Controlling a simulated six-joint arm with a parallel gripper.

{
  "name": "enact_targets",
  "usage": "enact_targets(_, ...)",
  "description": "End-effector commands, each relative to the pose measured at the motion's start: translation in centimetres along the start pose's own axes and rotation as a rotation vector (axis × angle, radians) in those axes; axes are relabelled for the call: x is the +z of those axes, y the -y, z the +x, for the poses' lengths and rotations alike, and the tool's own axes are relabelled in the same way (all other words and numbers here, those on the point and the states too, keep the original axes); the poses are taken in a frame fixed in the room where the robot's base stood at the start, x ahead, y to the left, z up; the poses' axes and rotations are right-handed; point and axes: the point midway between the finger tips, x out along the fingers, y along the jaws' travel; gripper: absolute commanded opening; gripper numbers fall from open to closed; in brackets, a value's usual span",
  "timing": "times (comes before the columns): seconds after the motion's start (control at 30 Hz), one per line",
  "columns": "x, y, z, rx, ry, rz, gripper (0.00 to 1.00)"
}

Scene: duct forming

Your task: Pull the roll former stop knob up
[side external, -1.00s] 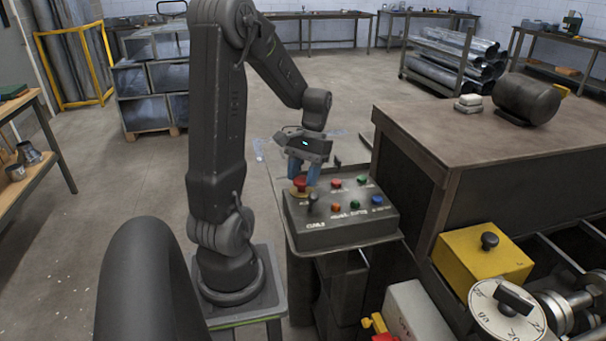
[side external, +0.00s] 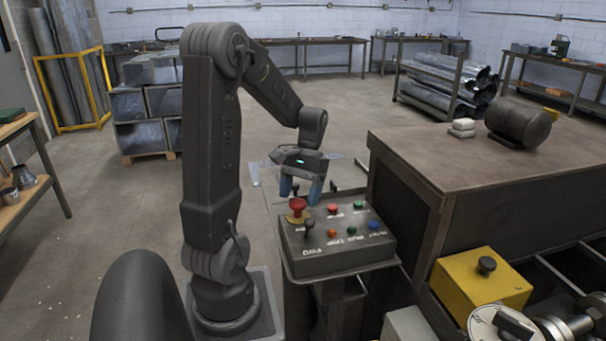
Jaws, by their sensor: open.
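The red mushroom-shaped stop knob (side external: 298,205) stands on a yellow base at the back left corner of the grey control box. My gripper (side external: 300,189) is open and points down, its two blue fingertips spread wide. In the picture the fingertips are just above and behind the knob, with nothing held between them. The knob's head is in full view and the fingers look clear of it, though the exact depth gap is hard to judge. I cannot tell from this view whether the knob is up or down.
The control box (side external: 338,257) also carries a black lever (side external: 309,228) and several coloured buttons close to the knob. A dark bench (side external: 470,165) stands to the right with a dark cylindrical motor (side external: 520,124). A yellow box with a black knob (side external: 480,284) is at lower right.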

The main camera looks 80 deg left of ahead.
Motion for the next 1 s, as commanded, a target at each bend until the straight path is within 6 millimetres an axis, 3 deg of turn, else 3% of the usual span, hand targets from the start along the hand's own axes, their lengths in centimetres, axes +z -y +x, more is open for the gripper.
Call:
enact_targets(0.6,0.0,0.0,-11.8,0.000,-0.002,0.001,0.69)
enact_targets(0.8,0.0,0.0,-13.2,0.000,-0.001,0.001,0.69)
enact_targets(1.0,0.1,0.0,-13.3,0.000,0.001,0.001,0.69)
